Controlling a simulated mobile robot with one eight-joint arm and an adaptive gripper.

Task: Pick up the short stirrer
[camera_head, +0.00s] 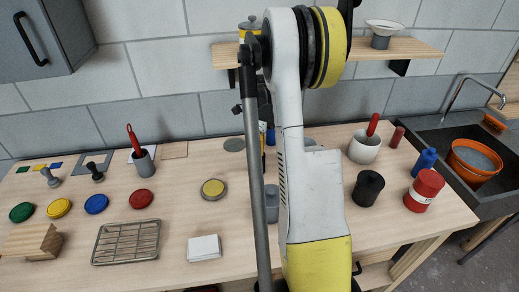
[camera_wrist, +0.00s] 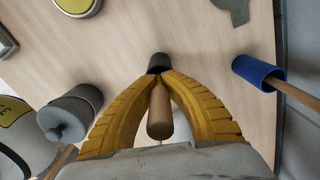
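My gripper (camera_wrist: 159,74) shows in the wrist view as two yellow curved fingers. Their tips come close together on either side of a short, thick wooden stick (camera_wrist: 159,112), which looks like the short stirrer. The fingers appear shut on its far part, and its rounded end points toward my palm. A dark piece (camera_wrist: 158,62) sits just past the fingertips; I cannot tell if it belongs to the stirrer or is a separate holder. In the head view my arm hides the gripper and the stirrer.
In the wrist view, a blue holder (camera_wrist: 262,72) with a thin wooden stick (camera_wrist: 299,95) stands right, and a grey lidded pot (camera_wrist: 65,118) left. In the head view, a wire rack (camera_head: 126,242), a dark cup (camera_head: 368,188) and a red can (camera_head: 424,190) stand on the table.

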